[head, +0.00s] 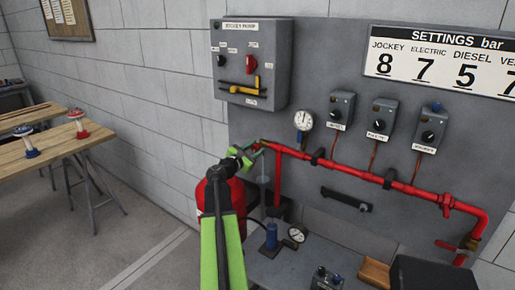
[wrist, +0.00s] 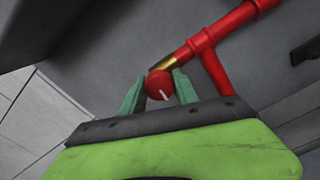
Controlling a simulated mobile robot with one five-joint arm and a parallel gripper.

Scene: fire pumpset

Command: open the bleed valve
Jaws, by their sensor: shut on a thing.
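A round red knob with a white mark (wrist: 160,84) sits on a brass stem (wrist: 165,62) at the left end of the red pipe (wrist: 235,30); I take it to be the bleed valve. My gripper (wrist: 158,76) has its two green fingers on either side of the knob and is shut on it. In the head view my gripper (head: 254,153) reaches the left end of the red pipe (head: 340,170), and its fingers mostly hide the knob there. The white mark points down and slightly right in the wrist view.
A grey jockey pump box (head: 232,95) hangs above my gripper. A pressure gauge (head: 304,120) and several switch boxes (head: 379,118) sit above the pipe. A red tank (head: 230,190) stands behind my arm. Wooden tables (head: 40,155) are at the left; the floor between is clear.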

